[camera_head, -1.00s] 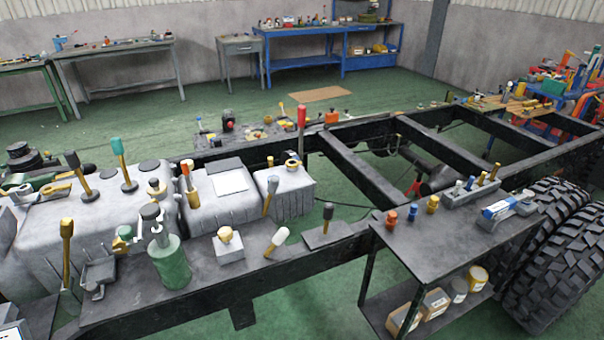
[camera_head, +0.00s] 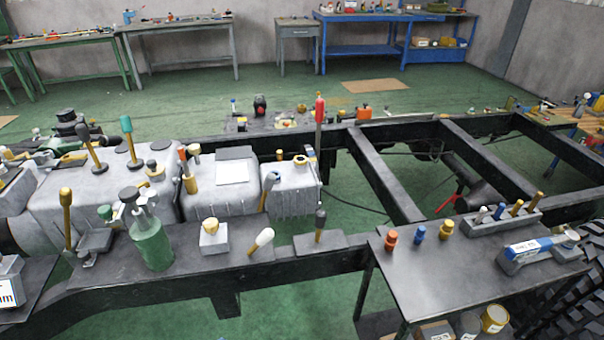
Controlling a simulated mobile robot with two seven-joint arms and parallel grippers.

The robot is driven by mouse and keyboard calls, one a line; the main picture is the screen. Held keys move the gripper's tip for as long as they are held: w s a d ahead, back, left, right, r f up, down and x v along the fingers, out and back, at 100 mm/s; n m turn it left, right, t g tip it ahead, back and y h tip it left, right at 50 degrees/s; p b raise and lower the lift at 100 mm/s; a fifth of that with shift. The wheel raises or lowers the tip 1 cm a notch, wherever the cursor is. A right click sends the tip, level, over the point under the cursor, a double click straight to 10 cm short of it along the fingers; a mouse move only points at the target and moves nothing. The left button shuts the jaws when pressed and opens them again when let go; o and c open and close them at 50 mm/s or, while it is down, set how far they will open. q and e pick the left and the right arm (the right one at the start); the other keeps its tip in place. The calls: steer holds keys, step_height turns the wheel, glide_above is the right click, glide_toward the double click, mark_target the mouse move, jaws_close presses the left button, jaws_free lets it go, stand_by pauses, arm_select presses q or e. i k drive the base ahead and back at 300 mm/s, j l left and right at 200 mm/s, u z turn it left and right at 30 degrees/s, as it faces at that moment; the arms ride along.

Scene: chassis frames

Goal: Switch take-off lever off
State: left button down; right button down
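Several levers stand on the chassis, and I cannot tell which one is the take-off lever. A tall red-handled lever (camera_head: 319,112) stands upright by the grey housing (camera_head: 299,180). A blue-grey lever (camera_head: 268,188) leans right in front of that housing. On the near frame are a white-knobbed lever (camera_head: 262,240) tilted right, a black-knobbed lever (camera_head: 319,224) nearly upright, and a yellow-knobbed lever (camera_head: 66,212) at the left. Black-knobbed (camera_head: 88,145) and teal-knobbed (camera_head: 128,137) levers rise from the large grey casing (camera_head: 110,195). Neither gripper is in view.
A green cylinder (camera_head: 152,243) and a yellow knob on a pale block (camera_head: 213,236) stand on the near frame. A dark side table (camera_head: 430,277) with small coloured parts stands at the right. Benches (camera_head: 180,30) line the back wall, with open green floor before them.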

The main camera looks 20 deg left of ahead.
mark_target(270, 179)
steer(key=i+l, duration=0.2)
steer(key=l, duration=0.2)
steer(key=i+l, duration=0.2)
steer(key=l, duration=0.2)
steer(key=i+l+u, duration=0.1)
steer(key=l, duration=0.3)
steer(key=i, duration=0.05)
